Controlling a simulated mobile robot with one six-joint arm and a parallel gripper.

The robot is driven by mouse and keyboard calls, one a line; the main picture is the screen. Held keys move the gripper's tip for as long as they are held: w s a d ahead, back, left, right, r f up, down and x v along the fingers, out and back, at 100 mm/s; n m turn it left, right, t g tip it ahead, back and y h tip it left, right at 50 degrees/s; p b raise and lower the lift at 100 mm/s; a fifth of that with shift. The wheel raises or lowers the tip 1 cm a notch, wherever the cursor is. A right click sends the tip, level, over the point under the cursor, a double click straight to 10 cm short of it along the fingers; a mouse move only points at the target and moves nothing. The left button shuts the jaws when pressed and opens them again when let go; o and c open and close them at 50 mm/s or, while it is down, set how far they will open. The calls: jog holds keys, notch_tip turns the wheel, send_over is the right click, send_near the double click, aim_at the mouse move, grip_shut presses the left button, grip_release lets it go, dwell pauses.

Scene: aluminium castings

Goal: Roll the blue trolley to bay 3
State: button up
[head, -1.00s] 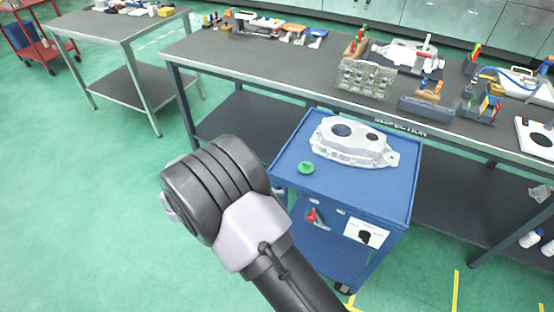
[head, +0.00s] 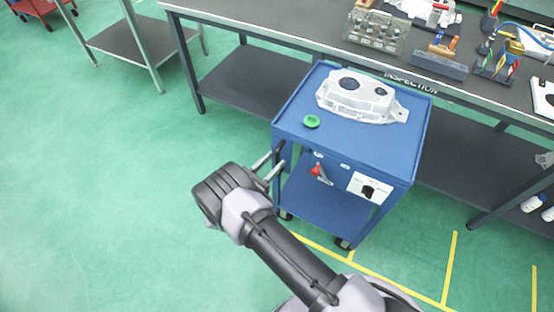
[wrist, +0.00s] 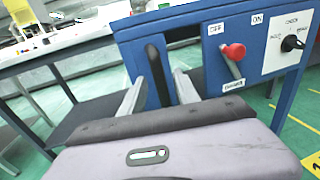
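The blue trolley (head: 350,145) stands against the inspection bench, with a silver casting (head: 360,97) and a green round piece (head: 311,121) on its top. Its dark upright handle (head: 280,157) is on its left end, and in the wrist view the handle (wrist: 157,72) is between my two fingers. My gripper (head: 272,166) is open, its fingers apart on either side of the handle; contact cannot be made out. On the trolley's front are a red lever (wrist: 234,53) marked OFF and ON and a black knob (wrist: 291,43). No bay number is readable.
The inspection bench (head: 300,28) runs behind the trolley and carries racks and tools. Yellow floor lines (head: 449,268) lie in front and to the right of the trolley. Another grey table (head: 125,45) stands back left. The green floor at left is clear.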

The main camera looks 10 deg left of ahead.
jog(key=shift+x, duration=1.15)
grip_shut()
dwell(0.5)
